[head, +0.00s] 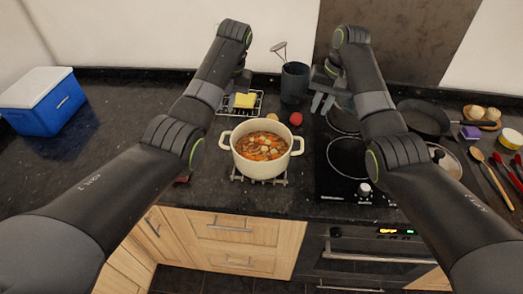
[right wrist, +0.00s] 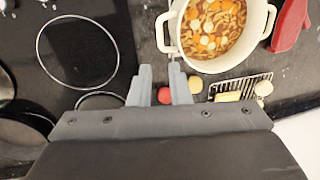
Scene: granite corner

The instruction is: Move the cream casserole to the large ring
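The cream casserole (head: 262,171), full of stew with orange and pale pieces, stands upright on a metal trivet (head: 236,177) on the dark counter. It also shows at the top of the right wrist view (right wrist: 206,66), with both handles clear. The large ring (head: 347,158) is an empty circle on the black cooktop to its right, also seen in the right wrist view (right wrist: 78,50). My right gripper (head: 322,103) is open and empty above the cooktop's back left corner, apart from the casserole. My left gripper (head: 241,85) is behind the casserole near the wire rack; its fingers are not clear.
A pan (head: 424,117) and a lid (head: 444,160) lie right of the large ring. A blue cooler (head: 43,101) is far left.

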